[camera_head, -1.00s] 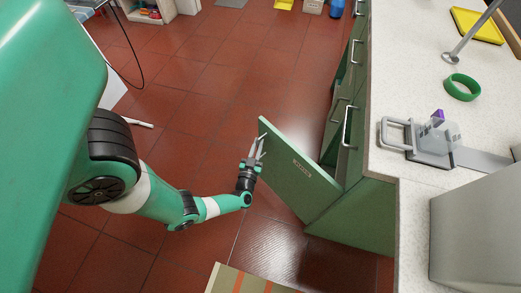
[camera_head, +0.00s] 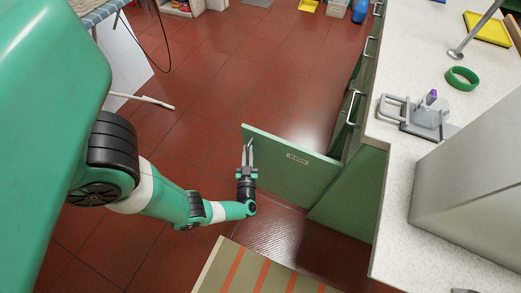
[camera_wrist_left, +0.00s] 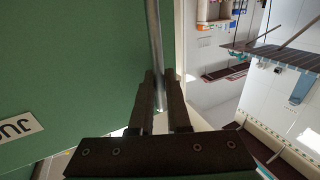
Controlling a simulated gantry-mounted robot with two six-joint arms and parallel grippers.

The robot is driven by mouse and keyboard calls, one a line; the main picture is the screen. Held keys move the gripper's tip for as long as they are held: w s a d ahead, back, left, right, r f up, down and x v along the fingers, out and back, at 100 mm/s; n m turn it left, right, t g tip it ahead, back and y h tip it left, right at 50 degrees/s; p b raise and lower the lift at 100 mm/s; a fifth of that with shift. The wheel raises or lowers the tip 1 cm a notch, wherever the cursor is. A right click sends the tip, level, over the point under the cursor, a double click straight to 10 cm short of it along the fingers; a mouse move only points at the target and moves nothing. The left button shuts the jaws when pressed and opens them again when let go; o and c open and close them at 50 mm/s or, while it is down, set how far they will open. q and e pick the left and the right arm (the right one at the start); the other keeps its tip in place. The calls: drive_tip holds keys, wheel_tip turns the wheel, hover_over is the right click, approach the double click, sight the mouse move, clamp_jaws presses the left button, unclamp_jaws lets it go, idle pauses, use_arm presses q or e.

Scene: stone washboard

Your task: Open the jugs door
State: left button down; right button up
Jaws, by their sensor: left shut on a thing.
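The green jugs door (camera_head: 300,178) is swung wide out from the cabinet (camera_head: 350,195) over the floor, with its label plate (camera_head: 297,158) facing my side. The label also shows partly in the left wrist view (camera_wrist_left: 18,128). My left gripper (camera_head: 248,152) is at the door's free outer edge. In the left wrist view my left gripper (camera_wrist_left: 161,80) has its fingers closed around a thin metal handle bar (camera_wrist_left: 156,40) that runs along the door's edge. My right gripper is out of view.
A pale worktop (camera_head: 405,170) above the cabinet carries a grey metal device (camera_head: 425,118), a green ring (camera_head: 462,78) and a yellow tray (camera_head: 487,28). A striped mat (camera_head: 260,272) lies on the red tiled floor (camera_head: 215,90), which is clear left of the door.

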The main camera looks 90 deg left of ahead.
use_arm(q)
drive_tip(key=c, duration=0.9)
unclamp_jaws()
drive_tip(key=shift+d, duration=0.1)
drive_tip(key=s+d, duration=0.1)
drive_tip(key=d, duration=1)
drive_tip(key=shift+d+p, duration=0.25)
drive_tip(key=shift+p, duration=0.15)
